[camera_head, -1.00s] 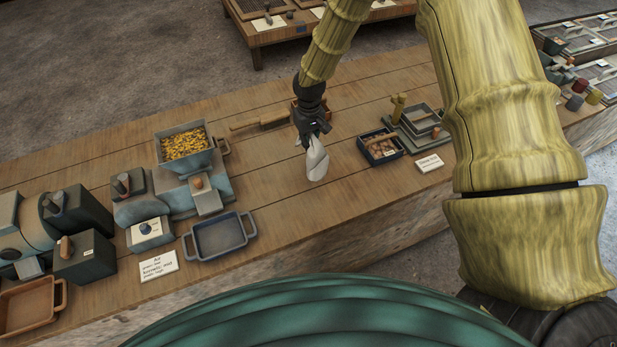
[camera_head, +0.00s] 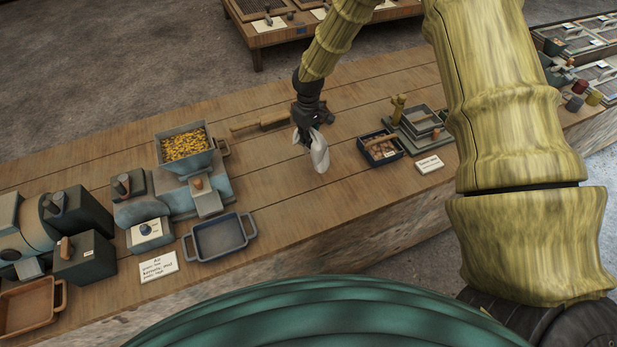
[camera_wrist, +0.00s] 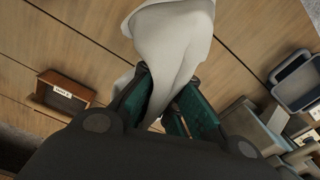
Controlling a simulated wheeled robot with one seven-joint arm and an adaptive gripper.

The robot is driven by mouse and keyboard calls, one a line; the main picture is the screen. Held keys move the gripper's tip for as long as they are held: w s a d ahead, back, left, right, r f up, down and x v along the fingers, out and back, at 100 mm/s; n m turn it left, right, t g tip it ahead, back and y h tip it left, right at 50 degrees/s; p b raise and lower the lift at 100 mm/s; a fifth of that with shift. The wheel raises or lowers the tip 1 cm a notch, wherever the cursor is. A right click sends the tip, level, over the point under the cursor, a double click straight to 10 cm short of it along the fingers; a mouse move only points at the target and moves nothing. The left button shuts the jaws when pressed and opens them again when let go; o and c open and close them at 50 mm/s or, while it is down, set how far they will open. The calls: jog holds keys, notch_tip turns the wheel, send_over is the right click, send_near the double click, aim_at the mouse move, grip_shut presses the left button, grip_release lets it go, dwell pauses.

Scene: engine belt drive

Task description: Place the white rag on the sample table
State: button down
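The white rag (camera_head: 319,152) hangs from my gripper (camera_head: 312,128) above the wooden table (camera_head: 285,205). In the wrist view the rag (camera_wrist: 170,45) is bunched between the green-padded fingers of my gripper (camera_wrist: 160,100) and spreads out beyond them. My gripper is shut on it. In the head view the rag's lower end is over bare planks, left of the dark box of brown lumps. I cannot tell whether it touches the wood.
The dark box (camera_head: 381,148) and a white label card (camera_head: 429,164) lie to the right. A grinder with a yellow-filled hopper (camera_head: 185,145) and a blue tray (camera_head: 220,237) stand to the left. A small brown labelled box (camera_wrist: 62,92) shows in the wrist view. Planks between are clear.

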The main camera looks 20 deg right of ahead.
jog(key=w+d+n, duration=0.3)
jog(key=w+n, duration=0.5)
jog(key=n, duration=0.4)
jog(key=s+a+f, duration=0.2)
jog(key=s+f, duration=0.2)
jog(key=s, duration=0.1)
jog(key=s+a+f, duration=0.2)
jog(key=s+f, duration=0.3)
jog(key=s, duration=0.1)
jog(key=s+a+f, duration=0.2)
jog(key=s+f, duration=0.2)
jog(key=s, duration=0.1)
jog(key=shift+s+f, duration=0.15)
jog(key=shift+s, duration=0.2)
jog(key=c, duration=1.2)
grip_release()
jog(key=shift+c, duration=0.2)
